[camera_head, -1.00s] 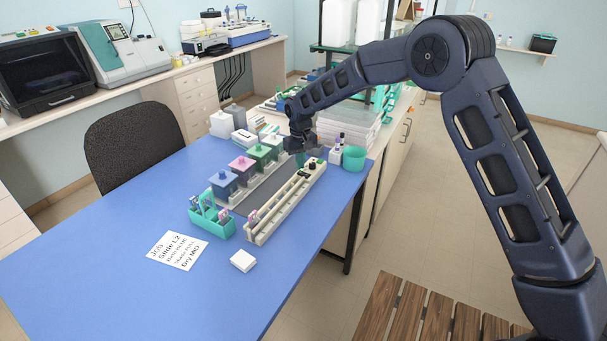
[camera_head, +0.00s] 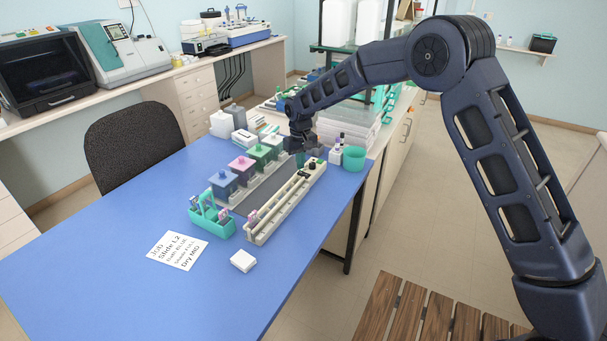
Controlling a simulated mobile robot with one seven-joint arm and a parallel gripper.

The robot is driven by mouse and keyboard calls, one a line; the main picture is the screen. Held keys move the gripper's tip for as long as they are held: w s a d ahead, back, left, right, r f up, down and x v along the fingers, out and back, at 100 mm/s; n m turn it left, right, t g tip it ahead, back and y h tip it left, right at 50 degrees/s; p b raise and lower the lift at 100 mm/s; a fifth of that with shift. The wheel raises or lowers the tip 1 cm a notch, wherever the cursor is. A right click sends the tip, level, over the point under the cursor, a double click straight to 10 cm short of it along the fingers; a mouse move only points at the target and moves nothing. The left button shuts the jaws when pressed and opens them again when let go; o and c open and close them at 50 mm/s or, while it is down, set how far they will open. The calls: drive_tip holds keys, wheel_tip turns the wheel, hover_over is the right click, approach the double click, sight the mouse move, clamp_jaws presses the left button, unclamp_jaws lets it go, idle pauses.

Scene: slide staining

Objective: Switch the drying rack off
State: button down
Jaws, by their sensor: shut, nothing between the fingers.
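The drying rack (camera_head: 272,222) is a long, pale, narrow tray on the blue table, running from near the table's middle toward the back right. Its far end carries small dark controls (camera_head: 313,164); they are too small to read as on or off. A slide with a pinkish label stands at its near end. My gripper (camera_head: 301,161) points down at the rack's far end, close beside the controls. Its fingers are shut with nothing between them. I cannot tell whether the fingertips touch the rack.
Several lidded jars, blue (camera_head: 222,184), pink (camera_head: 242,168) and green, stand left of the rack. A teal slide carrier (camera_head: 212,221), a printed card (camera_head: 178,250) and a white block (camera_head: 243,261) lie nearer. A teal cup (camera_head: 354,158) stands right of the rack's far end. The table's front left is clear.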

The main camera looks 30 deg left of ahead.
sight(301, 172)
drive_tip(key=shift+f, duration=0.9)
idle(0.8)
drive_tip(key=shift+r, duration=3.5)
